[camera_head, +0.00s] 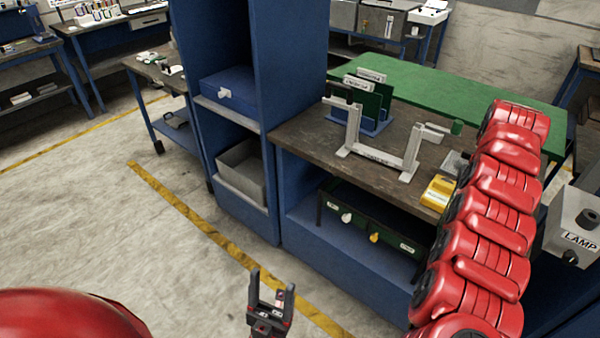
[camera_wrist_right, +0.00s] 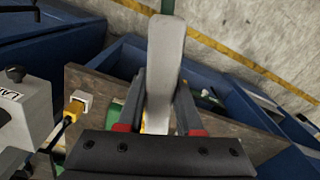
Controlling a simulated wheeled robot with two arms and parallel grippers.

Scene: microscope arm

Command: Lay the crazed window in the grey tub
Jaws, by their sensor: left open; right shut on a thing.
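The grey tub (camera_head: 243,182) stands on the lower shelf of the blue cabinet in the head view. Its open top faces up. My right gripper (camera_wrist_right: 160,107) is shut on a long, pale grey piece with a rounded end (camera_wrist_right: 165,62) in the right wrist view. I see no cracks on it and cannot tell if it is the crazed window. In the head view, the right gripper is hidden by the red arm. My left gripper (camera_head: 271,298) is open and empty above the floor, in front of the bench and apart from the tub.
The bench (camera_head: 310,140) carries a white frame (camera_head: 378,155), a rack of green plates (camera_head: 366,104) and a yellow device (camera_head: 438,192). Below is a dark green box (camera_head: 370,232) with knobs. A grey LAMP box (camera_head: 575,225) stands right. The floor before the cabinet is clear.

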